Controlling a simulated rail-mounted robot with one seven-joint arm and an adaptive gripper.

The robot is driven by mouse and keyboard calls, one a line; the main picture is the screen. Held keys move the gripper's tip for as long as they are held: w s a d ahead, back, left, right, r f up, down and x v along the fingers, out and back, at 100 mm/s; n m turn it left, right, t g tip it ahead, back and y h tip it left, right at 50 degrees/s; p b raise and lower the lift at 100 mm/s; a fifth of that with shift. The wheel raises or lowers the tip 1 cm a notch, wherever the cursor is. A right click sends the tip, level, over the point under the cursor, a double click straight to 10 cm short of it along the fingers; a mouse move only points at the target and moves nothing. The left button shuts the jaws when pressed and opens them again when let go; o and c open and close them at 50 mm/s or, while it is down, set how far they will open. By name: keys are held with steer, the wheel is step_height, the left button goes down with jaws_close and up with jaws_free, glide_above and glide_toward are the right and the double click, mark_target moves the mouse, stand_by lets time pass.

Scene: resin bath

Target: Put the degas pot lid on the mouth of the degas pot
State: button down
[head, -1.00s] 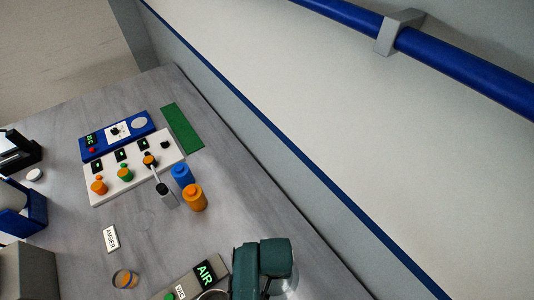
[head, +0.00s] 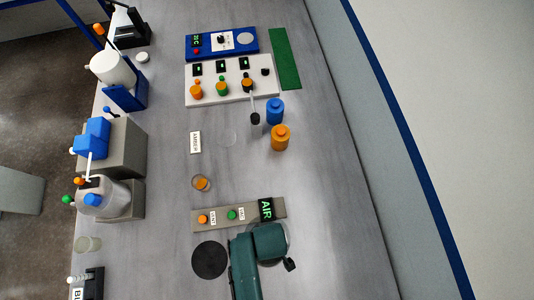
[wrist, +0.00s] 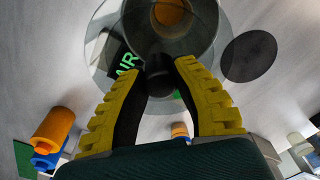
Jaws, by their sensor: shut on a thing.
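The degas pot lid (wrist: 104,68) is a clear round disc with a dark knob (wrist: 161,76). In the wrist view my gripper (wrist: 160,82) is shut on this knob between its yellow ridged fingers. Beyond the lid, at the top of the wrist view, is a grey round-walled vessel (wrist: 207,35), which looks like the degas pot, with something orange inside. I cannot tell whether lid and vessel touch. In the head view my gripper (head: 268,243) is just below the AIR sign and hides the vessel; a bit of clear rim (head: 285,240) shows beside it.
A switch panel with the AIR sign (head: 266,209) lies close to my gripper. A black disc (head: 210,260) lies left of it. The bench to the right is clear.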

steer(key=s+n, duration=0.2)
steer(key=shift+s+d+r+n, duration=0.1)
steer(key=shift+s+r+n, duration=0.2)
steer(key=shift+s+r, duration=0.1)
steer(key=shift+f, duration=0.1)
step_height(320, 180, down, 7)
steer(key=b, duration=0.3)
steer(key=shift+b, duration=0.4)
steer(key=shift+f, duration=0.35)
steer(key=c, duration=0.9)
jaws_free()
steer(key=shift+o, duration=0.2)
